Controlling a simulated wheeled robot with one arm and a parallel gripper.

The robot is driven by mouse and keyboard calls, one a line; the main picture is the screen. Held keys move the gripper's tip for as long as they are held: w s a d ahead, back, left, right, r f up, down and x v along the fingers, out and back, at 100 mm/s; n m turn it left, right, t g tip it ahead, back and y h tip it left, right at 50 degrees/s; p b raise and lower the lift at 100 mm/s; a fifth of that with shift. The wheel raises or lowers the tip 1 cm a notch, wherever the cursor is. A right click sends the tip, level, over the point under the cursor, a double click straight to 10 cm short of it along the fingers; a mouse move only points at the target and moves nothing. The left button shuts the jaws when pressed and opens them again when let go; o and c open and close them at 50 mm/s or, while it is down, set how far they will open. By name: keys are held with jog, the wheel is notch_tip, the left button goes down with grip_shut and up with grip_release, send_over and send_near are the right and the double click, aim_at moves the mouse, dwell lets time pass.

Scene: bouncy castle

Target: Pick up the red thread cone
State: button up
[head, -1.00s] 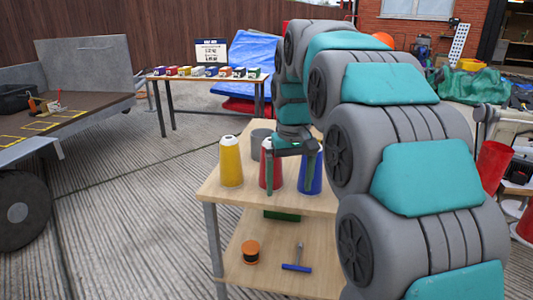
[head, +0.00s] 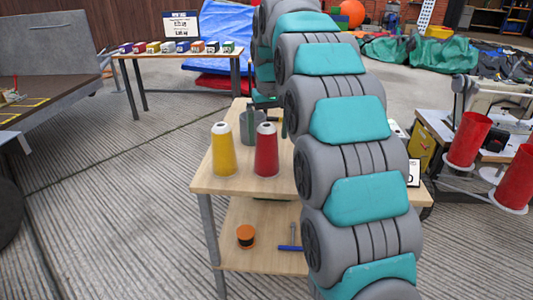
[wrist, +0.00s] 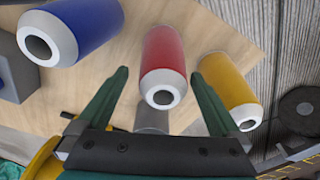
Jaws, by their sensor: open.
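The red thread cone (head: 266,152) stands upright on the wooden table top (head: 228,189), right of the yellow cone (head: 222,152). In the wrist view the red cone (wrist: 163,55) shows its pale top between the green fingers of my gripper (wrist: 160,73). My gripper is open and empty. In the head view its fingers show partly, behind the red cone, and my arm hides the rest. The blue cone (wrist: 75,30) shows at the upper left of the wrist view; my arm hides it in the head view. I cannot tell the gripper's exact height over the red cone.
The lower shelf (head: 262,262) holds an orange-and-black spool (head: 246,236) and a blue-handled tool (head: 290,248). At the right, a sewing-machine table carries large red cones (head: 467,140). A table of small boxes (head: 180,54) is at the back left.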

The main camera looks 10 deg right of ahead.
aim_at(267, 147)
jog(key=f, duration=0.5)
jog(key=shift+w+a, duration=0.15)
jog(key=shift+w, duration=0.1)
jog(key=shift+r, duration=0.1)
jog(key=c, duration=1.5)
